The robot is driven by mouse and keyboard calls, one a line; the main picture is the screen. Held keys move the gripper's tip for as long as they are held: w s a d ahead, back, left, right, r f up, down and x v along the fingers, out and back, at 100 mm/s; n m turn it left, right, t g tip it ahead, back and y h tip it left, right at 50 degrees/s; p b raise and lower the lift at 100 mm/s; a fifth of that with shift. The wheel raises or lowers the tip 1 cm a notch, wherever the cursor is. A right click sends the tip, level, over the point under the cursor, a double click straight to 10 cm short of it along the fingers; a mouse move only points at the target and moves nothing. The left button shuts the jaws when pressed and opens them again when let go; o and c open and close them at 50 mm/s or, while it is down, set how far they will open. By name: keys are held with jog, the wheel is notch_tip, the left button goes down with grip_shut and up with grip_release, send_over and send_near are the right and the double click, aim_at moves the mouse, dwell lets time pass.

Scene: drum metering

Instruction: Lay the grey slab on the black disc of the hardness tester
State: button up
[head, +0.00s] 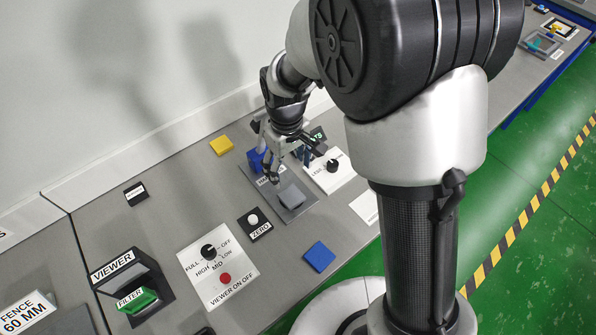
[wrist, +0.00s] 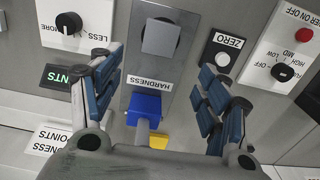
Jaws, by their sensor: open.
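The grey slab (head: 291,195) lies flat on the front part of the hardness tester's grey base plate (head: 292,213). In the wrist view the slab (wrist: 161,37) is a light grey square with a dark border partly showing around it. I cannot tell whether that border is the black disc, and no full disc shows. The tester's blue block (wrist: 144,108) stands behind the HARDNESS label (wrist: 150,83), with a grey rod by it. My gripper (head: 296,163) is open and empty above the tester. In the wrist view its fingers (wrist: 154,68) are wide apart, and the slab lies beyond them.
A LESS/MORE knob panel (head: 327,172) and a ZERO button (head: 254,222) flank the tester. A yellow block (head: 221,145) lies behind, and a blue square (head: 319,256) near the front edge. The viewer's switch panel (head: 218,264) and the viewer (head: 132,287) stand left.

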jog(key=s+d+r+m+t, duration=0.2)
jog(key=s+d+r, duration=0.35)
jog(key=r, duration=0.35)
jog(key=s+d+r+m+t, duration=0.1)
jog(key=s+d+r+m, duration=0.1)
jog(key=s+d+r, duration=0.35)
jog(key=s+d+r+m+t, duration=0.1)
jog(key=s+r, duration=0.3)
jog(key=s, duration=0.5)
jog(key=shift+d+r+m+t, duration=0.3)
jog(key=shift+d+r+m, duration=0.15)
jog(key=shift+m, duration=0.45)
